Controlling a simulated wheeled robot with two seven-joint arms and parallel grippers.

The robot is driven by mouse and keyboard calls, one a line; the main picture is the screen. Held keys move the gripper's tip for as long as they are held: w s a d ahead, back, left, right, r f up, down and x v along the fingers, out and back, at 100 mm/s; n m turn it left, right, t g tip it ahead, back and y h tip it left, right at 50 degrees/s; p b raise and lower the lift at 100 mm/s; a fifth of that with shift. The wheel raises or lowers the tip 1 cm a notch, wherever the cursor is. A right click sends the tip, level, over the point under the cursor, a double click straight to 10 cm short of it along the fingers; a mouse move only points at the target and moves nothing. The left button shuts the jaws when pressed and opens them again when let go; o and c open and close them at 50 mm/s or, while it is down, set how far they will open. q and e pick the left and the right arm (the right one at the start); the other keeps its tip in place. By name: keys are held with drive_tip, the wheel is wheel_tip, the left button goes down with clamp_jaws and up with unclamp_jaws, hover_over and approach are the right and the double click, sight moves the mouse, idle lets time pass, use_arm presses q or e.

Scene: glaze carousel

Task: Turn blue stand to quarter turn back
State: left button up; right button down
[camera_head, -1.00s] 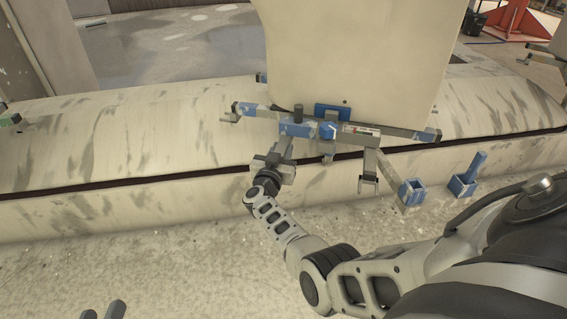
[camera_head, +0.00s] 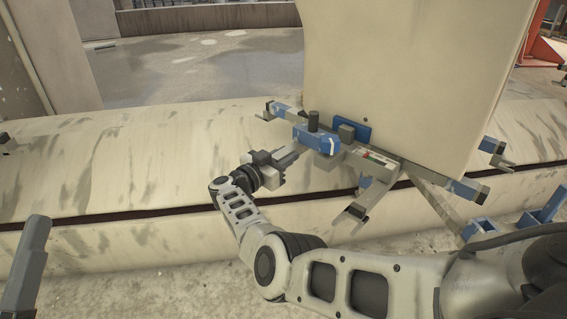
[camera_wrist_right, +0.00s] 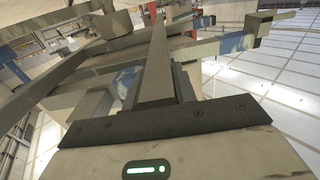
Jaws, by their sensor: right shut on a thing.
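The blue stand (camera_head: 468,187) is a grey metal frame with several blue-painted arms ending in small forks. It carries a tall beige panel (camera_head: 410,75). A blue-and-grey lever (camera_head: 318,138) with a dark knob sticks out from it on the left. My right gripper (camera_head: 287,157) is shut on the lever's grey end. In the right wrist view, a long grey bar (camera_wrist_right: 158,70) runs out from between the fingers. Part of my left gripper (camera_head: 28,262) shows at the lower left edge, apart from the stand; its jaw opening is hidden.
A long, stained beige ledge (camera_head: 90,180) with a dark slot runs behind and below the stand. Blue square sockets (camera_head: 480,230) stand at the right, near my right arm. An orange-red frame (camera_head: 543,45) is far back right. The floor behind the ledge is open.

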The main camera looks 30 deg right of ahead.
use_arm(q)
drive_tip(key=shift+r+m, duration=0.2)
drive_tip(key=shift+m, duration=0.1)
use_arm(e)
drive_tip(key=shift+a, duration=0.2)
drive_tip(key=c, duration=1.1)
unclamp_jaws()
drive_tip(key=shift+a, duration=0.35)
use_arm(q)
drive_tip(key=shift+w+a+f+n+g+y+p, duration=0.1)
drive_tip(key=shift+w+f+n+g+y+p, duration=0.3)
drive_tip(key=shift+f+n+y, duration=0.6)
drive_tip(key=shift+w+f+n+y+p, duration=0.1)
drive_tip(key=shift+f+n+y+p, duration=0.55)
drive_tip(key=shift+n, duration=0.55)
use_arm(e)
drive_tip(key=shift+v, duration=5.7)
